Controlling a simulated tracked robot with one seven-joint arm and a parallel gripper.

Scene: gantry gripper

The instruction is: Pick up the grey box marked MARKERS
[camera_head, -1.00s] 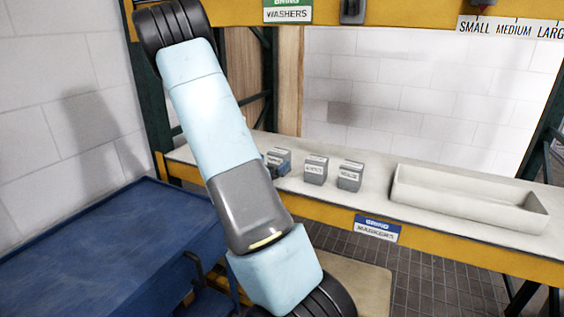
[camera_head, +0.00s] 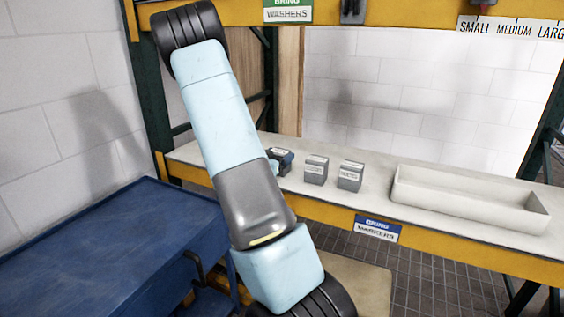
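Three small grey boxes with white labels stand in a row on the pale shelf: a left box (camera_head: 284,155), a middle box (camera_head: 316,170) and a right box (camera_head: 349,176). Their labels are too small to read surely, so I cannot tell which is marked MARKERS. My arm crosses in front of the shelf. A dark and blue part that seems to be my gripper (camera_head: 278,167) shows at the left box, just past the arm's edge. The arm hides most of it. I cannot tell whether its fingers are open or touching the box.
A long pale tray (camera_head: 470,204) stands on the shelf to the right of the boxes. A blue sign reading BRING MARKERS (camera_head: 377,229) hangs on the yellow front beam. A blue bench (camera_head: 100,250) is at the left. The shelf between the right box and the tray is clear.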

